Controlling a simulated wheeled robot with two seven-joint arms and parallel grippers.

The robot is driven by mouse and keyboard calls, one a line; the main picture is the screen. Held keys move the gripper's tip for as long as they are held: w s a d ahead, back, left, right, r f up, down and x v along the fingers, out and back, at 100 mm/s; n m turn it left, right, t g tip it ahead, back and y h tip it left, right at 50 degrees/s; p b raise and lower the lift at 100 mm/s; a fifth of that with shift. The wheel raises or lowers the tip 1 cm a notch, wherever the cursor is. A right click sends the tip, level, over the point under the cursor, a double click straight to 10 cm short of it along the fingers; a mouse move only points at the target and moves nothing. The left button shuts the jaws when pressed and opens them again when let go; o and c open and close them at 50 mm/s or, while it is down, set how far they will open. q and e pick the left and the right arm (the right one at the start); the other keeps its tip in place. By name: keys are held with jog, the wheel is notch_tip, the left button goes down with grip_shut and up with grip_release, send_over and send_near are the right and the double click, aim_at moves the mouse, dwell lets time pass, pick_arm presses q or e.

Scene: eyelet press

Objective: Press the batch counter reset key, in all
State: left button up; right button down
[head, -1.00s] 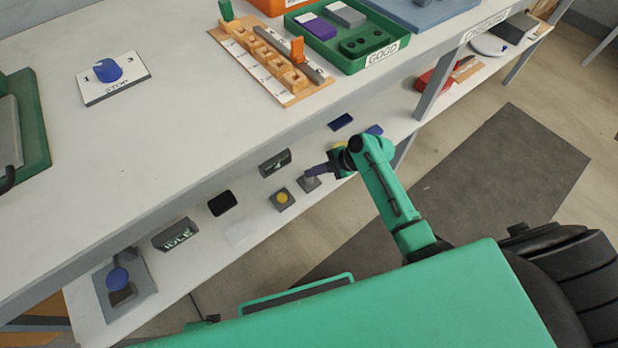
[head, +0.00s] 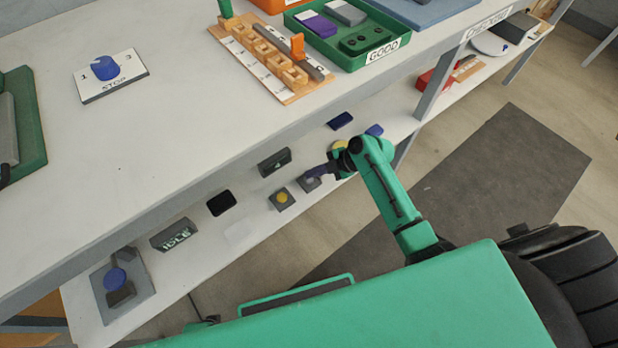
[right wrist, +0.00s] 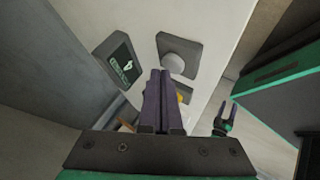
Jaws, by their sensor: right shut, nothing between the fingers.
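The batch counter (head: 275,162) is a dark box on the lower shelf, showing a 4; it also shows in the right wrist view (right wrist: 121,62). In that view a grey box with a round grey key (right wrist: 177,60) stands beside it. My right gripper (right wrist: 159,76), with purple fingers, is shut and empty, its tips just short of the grey key in the picture; contact cannot be told. In the head view the right gripper (head: 311,175) partly covers a grey box. A dark forked shape (right wrist: 225,118), perhaps my left gripper, shows in the right wrist view.
A yellow button on a grey box (head: 282,199) stands close to my right gripper. An IDLE display (head: 175,234), a black pad (head: 221,203) and a blue-knobbed switch (head: 115,279) lie further left on the shelf. The upper bench (head: 170,130) overhangs the shelf's back.

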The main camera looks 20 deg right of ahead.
aim_at(313, 178)
jog(key=shift+f+b, duration=0.5)
jog(key=shift+f, duration=0.05)
dwell(0.4)
jog(key=shift+r, duration=0.1)
jog(key=shift+r+p, duration=0.8)
jog(key=shift+r, duration=0.05)
jog(key=shift+r, duration=0.1)
notch_tip(313, 178, up, 5)
jog(key=p, duration=0.4)
dwell(0.6)
